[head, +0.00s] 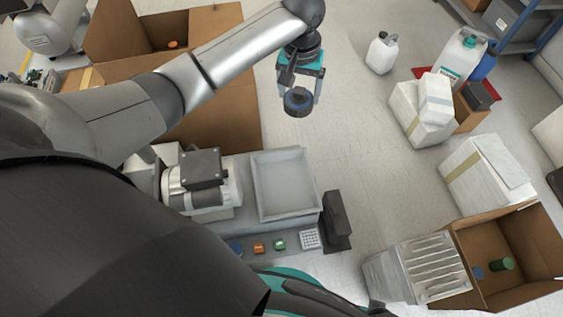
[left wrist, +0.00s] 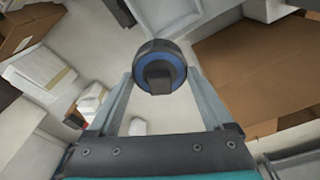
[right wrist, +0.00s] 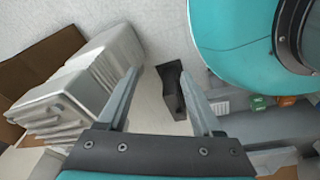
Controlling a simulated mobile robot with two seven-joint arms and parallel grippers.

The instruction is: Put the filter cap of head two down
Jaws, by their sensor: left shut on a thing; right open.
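My left gripper (head: 300,92) is shut on the filter cap (head: 298,102), a dark round cap with a blue ring. It holds the cap in the air over open floor, beyond the grey tray. In the left wrist view the cap (left wrist: 160,68) sits between the fingertips, its dark middle knob facing the camera. The compressor head (head: 203,170) with a dark square top stands left of the tray; which head it is I cannot tell. My right gripper (right wrist: 165,98) is open with nothing between its fingers, and is not clearly seen in the head view.
An empty grey tray (head: 283,187) lies on the bench, with a dark upright block (head: 337,220) beside it. An open cardboard box (head: 510,255) holds a green cylinder (head: 503,264). White boxes (head: 487,172) and jugs (head: 382,53) stand on the floor at right.

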